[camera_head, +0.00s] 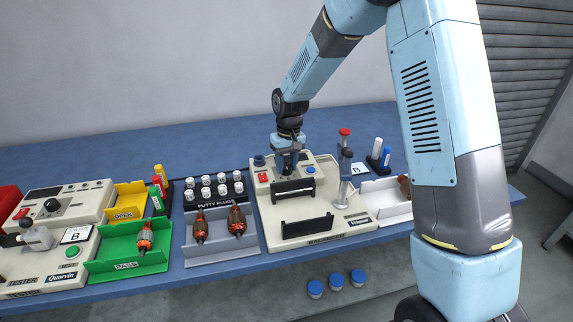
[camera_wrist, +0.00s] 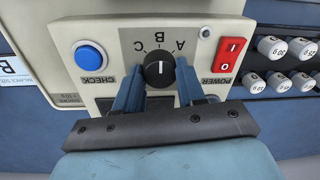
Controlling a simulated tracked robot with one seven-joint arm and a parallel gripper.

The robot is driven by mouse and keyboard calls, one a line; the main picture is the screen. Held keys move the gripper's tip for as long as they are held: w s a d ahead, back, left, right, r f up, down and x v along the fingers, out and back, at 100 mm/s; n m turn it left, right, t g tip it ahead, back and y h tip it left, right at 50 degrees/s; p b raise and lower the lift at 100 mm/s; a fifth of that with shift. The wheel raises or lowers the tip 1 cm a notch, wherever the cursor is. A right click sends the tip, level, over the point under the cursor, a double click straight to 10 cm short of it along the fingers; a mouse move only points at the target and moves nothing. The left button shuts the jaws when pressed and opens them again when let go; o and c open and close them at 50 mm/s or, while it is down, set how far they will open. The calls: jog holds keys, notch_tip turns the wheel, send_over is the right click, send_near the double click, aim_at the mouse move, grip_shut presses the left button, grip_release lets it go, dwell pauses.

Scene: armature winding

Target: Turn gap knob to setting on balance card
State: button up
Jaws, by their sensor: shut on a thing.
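The gap knob (camera_wrist: 159,69) is a round black dial with a white pointer line, set in the balancer's (camera_head: 312,238) cream panel. Letters A, B and C arc beyond it in the wrist view. The pointer line points roughly at the middle of the arc; I cannot tell exactly which letter it meets. My gripper (camera_wrist: 158,82) is shut on the knob, one blue finger on each side.
A blue CHECK button (camera_wrist: 90,57) and a red POWER switch (camera_wrist: 228,55) flank the knob. Black balancer supports (camera_head: 307,226) stand in front. A red-topped post (camera_head: 345,152) rises at right. Putty plugs (camera_head: 208,187) and armature trays (camera_head: 220,253) lie left.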

aim_at(289, 165)
dwell(0.4)
jog(key=o, duration=1.1)
jog(key=shift+c, duration=0.2)
notch_tip(289, 165, up, 14)
jog(key=shift+w+d+f, duration=0.15)
jog(key=shift+w+d, duration=0.05)
jog(key=shift+d, duration=0.15)
jog(key=s+d+r+m+t, duration=0.2)
jog(key=s+d+r+t, duration=0.1)
jog(key=s+d+r, duration=1.1)
jog(key=s+d+m+t, duration=0.1)
jog(key=s+d, duration=0.4)
jog(key=s, duration=0.3)
jog(key=s+d+m+t, duration=0.1)
jog(key=s+d+m, duration=0.1)
jog(key=s+d, duration=0.3)
jog(key=s, duration=0.3)
jog(key=shift+s+t+h, duration=0.3)
jog(key=shift+s+t, duration=0.1)
